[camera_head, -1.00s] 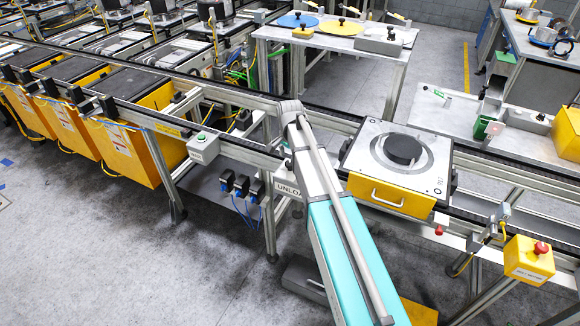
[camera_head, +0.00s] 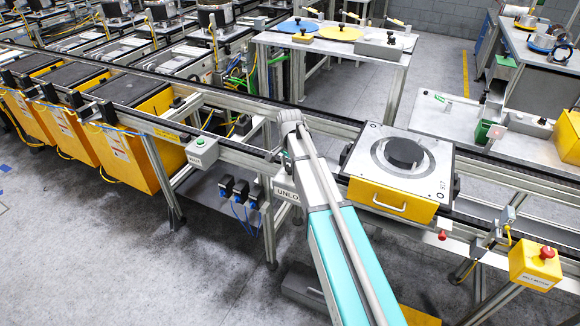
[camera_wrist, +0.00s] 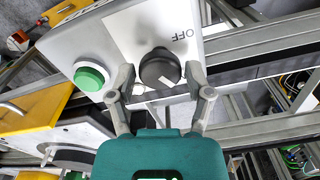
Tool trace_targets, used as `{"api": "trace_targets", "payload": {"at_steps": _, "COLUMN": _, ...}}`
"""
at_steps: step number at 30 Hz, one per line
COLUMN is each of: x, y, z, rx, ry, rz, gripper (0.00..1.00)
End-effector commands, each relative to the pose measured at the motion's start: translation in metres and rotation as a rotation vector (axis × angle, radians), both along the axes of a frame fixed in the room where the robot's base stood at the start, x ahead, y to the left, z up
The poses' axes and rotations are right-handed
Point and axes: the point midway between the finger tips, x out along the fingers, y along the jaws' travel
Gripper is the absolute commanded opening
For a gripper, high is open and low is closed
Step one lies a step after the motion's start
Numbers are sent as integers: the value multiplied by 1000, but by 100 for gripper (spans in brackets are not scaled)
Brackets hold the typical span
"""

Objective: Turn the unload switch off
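The unload switch is a black round knob (camera_wrist: 160,68) with a white pointer mark, on a light grey box (camera_wrist: 120,35) in the wrist view. The word OFF is printed upside down beyond the knob, to its upper right. A green button (camera_wrist: 90,76) sits left of the knob. My gripper (camera_wrist: 160,78) has one finger on each side of the knob, with narrow gaps seeming to show; firm contact cannot be made out. In the head view the box's UNLO label (camera_head: 286,193) shows on the conveyor side, partly covered by my arm, and my gripper is hidden.
A yellow-sided pallet (camera_head: 390,200) with a black disc lies on the conveyor right of my arm. A red-button yellow box (camera_head: 536,262) stands at the lower right. A grey control box with a green button (camera_head: 201,151) is left of my arm. Conveyor rails run close by.

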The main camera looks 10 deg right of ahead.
Motion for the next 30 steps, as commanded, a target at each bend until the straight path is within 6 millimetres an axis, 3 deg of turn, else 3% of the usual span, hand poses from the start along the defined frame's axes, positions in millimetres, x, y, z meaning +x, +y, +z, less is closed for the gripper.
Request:
{"api": "trace_targets", "payload": {"at_steps": 1, "x": 0, "y": 0, "z": 0, "rx": 0, "ry": 0, "rz": 0, "gripper": 45}}
{"api": "trace_targets", "payload": {"at_steps": 6, "x": 0, "y": 0, "z": 0, "rx": 0, "ry": 0, "rz": 0, "gripper": 14}}
{"api": "trace_targets", "payload": {"at_steps": 8, "x": 0, "y": 0, "z": 0, "rx": 0, "ry": 0, "rz": 0, "gripper": 6}}
{"api": "trace_targets", "payload": {"at_steps": 20, "x": 0, "y": 0, "z": 0, "rx": -1, "ry": 1, "rz": 58, "gripper": 6}}
{"api": "trace_targets", "payload": {"at_steps": 30, "x": -1, "y": 0, "z": 0, "rx": -1, "ry": 1, "rz": 268, "gripper": 6}}
